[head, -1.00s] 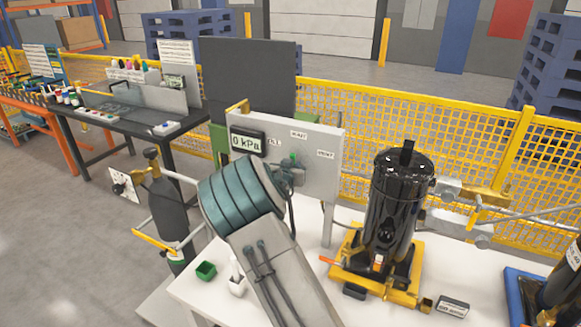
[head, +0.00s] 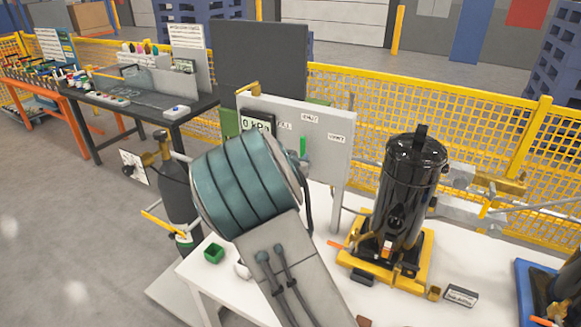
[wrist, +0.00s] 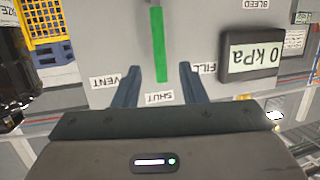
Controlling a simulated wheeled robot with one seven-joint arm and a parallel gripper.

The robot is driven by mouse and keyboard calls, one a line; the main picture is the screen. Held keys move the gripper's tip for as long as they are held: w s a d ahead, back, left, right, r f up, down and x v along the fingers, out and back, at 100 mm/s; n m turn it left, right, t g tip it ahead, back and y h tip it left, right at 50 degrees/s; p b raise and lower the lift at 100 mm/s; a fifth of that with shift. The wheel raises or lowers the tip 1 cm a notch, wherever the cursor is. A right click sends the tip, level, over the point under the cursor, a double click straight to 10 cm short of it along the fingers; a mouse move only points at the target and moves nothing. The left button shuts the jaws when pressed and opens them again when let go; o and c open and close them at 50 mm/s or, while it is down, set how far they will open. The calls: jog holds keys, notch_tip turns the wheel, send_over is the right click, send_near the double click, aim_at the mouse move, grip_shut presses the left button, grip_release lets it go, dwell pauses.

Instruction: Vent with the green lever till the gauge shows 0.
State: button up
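The green lever (wrist: 158,45) is on the grey valve panel (wrist: 110,30), its free end pointing at the SHUT label (wrist: 160,98). It also shows upright in the head view (head: 303,146), right of my wrist. The VENT label (wrist: 117,82) and FILL label (wrist: 203,68) lie on either side. The gauge (wrist: 252,58) reads 0 kPa; it also shows in the head view (head: 257,122). My gripper (wrist: 157,76) is open, one finger on each side of the lever's end, with gaps to both.
A black compressor (head: 408,190) stands in a yellow base on the white table (head: 335,275), right of the panel. A dark gas cylinder (head: 180,200) stands left of my arm.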

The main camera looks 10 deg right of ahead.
jog(key=v, duration=0.5)
jog(key=shift+s, duration=0.2)
jog(key=s+d+n+g+y, duration=0.1)
jog(key=s+g+y, duration=0.1)
jog(key=s, duration=1)
jog(key=s+d+r+n+g+y, duration=0.1)
jog(key=s+g, duration=0.4)
jog(key=s, duration=0.7)
jog(key=s+d+n+g+y, duration=0.3)
jog(key=s, duration=0.9)
jog(key=shift+s+d+r+y, duration=0.2)
jog(key=shift+r+y, duration=0.05)
jog(key=shift+y, duration=0.05)
